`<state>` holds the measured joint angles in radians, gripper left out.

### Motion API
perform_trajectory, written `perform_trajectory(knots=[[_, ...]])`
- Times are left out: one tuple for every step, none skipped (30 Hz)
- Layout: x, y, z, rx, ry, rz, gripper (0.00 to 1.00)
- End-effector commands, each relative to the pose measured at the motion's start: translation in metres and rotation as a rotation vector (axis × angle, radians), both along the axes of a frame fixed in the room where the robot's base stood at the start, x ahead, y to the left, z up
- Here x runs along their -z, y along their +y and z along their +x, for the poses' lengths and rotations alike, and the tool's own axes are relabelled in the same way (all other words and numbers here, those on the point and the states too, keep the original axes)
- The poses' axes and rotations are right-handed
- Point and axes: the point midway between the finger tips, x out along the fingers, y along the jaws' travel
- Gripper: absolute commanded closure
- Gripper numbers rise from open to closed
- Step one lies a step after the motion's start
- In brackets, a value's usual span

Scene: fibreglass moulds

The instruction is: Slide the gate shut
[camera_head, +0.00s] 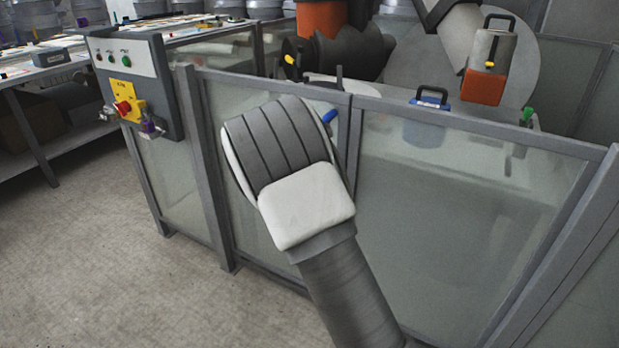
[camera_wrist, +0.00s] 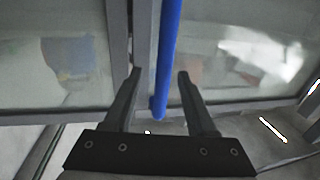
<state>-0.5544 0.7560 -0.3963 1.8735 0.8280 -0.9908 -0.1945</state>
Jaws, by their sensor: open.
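The gate is a clear panel in a grey frame, and I take it to be the left front panel (camera_head: 195,105) of the enclosure in the head view. Its blue handle (camera_head: 329,116) shows partly past my arm, close to the upright where the two front panels meet. In the wrist view the blue handle (camera_wrist: 168,45) is a long bar running between the fingers of my gripper (camera_wrist: 160,76). The fingers are open, one on each side of the bar, with space visible around it. In the head view my arm hides the fingers and much of the gate.
A control box (camera_head: 135,85) with a red button stands left of the gate. The right fixed panel (camera_head: 450,210) has a blue-lidded container (camera_head: 427,120) behind it. An orange-and-grey machine (camera_head: 490,65) is inside. The floor (camera_head: 110,260) at front left is clear.

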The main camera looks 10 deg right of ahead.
Motion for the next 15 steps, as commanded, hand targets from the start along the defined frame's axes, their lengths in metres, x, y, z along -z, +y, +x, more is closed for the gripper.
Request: perform_trajectory(knots=[[-0.002,0.007,-0.012,-0.003,0.003,0.001,0.43],[-0.003,0.010,-0.018,-0.004,0.004,0.002,0.43],[-0.002,0.014,-0.027,-0.004,0.004,0.002,0.43],[-0.002,0.017,-0.034,-0.004,0.004,0.002,0.43],[-0.002,0.020,-0.041,-0.004,0.004,0.001,0.43],[-0.002,0.024,-0.050,-0.003,0.004,0.000,0.43],[-0.002,0.027,-0.057,-0.003,0.004,0.000,0.43],[-0.002,0.031,-0.063,-0.004,0.004,0.001,0.43],[-0.002,0.034,-0.072,-0.002,0.004,0.001,0.43],[-0.001,0.037,-0.078,-0.003,0.005,0.001,0.43],[-0.001,0.040,-0.084,-0.003,0.004,0.001,0.43],[-0.001,0.042,-0.091,-0.001,0.004,0.001,0.43],[-0.001,0.044,-0.096,-0.001,0.004,0.001,0.43],[-0.001,0.047,-0.101,-0.002,0.003,0.000,0.43],[-0.001,0.049,-0.106,-0.002,0.004,0.001,0.43]])
